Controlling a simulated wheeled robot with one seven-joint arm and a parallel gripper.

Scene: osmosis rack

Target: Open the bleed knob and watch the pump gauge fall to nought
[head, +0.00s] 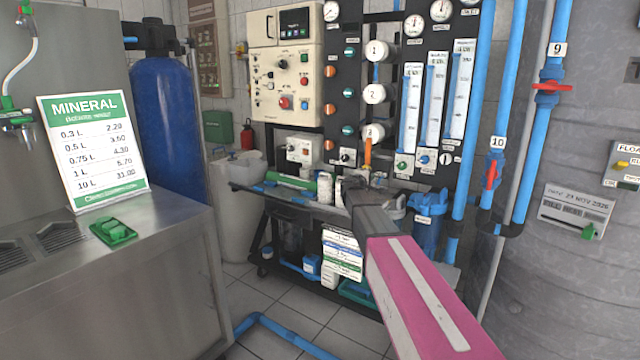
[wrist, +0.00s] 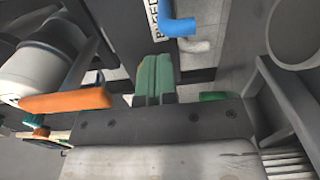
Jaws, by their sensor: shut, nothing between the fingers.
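My gripper (head: 352,182) is at the front of the rack, at the far end of my pink and grey arm. In the wrist view its two green fingertips (wrist: 155,78) are pressed together, with nothing between them. A white label reading BLEED (wrist: 152,18) lies just beyond the fingertips, beside a bent blue tube. I cannot make out the bleed knob itself; the gripper may hide it. Several round white gauges (head: 414,25) sit at the top of the panel. I cannot tell which is the pump gauge, and their needles are too small to read.
An orange handle (wrist: 65,102) on a white fitting is close left of the fingers; it also shows upright in the head view (head: 367,152). A blue filter housing (head: 428,222) stands right of the gripper. A steel counter (head: 160,270) fills the left. Tiled floor lies between.

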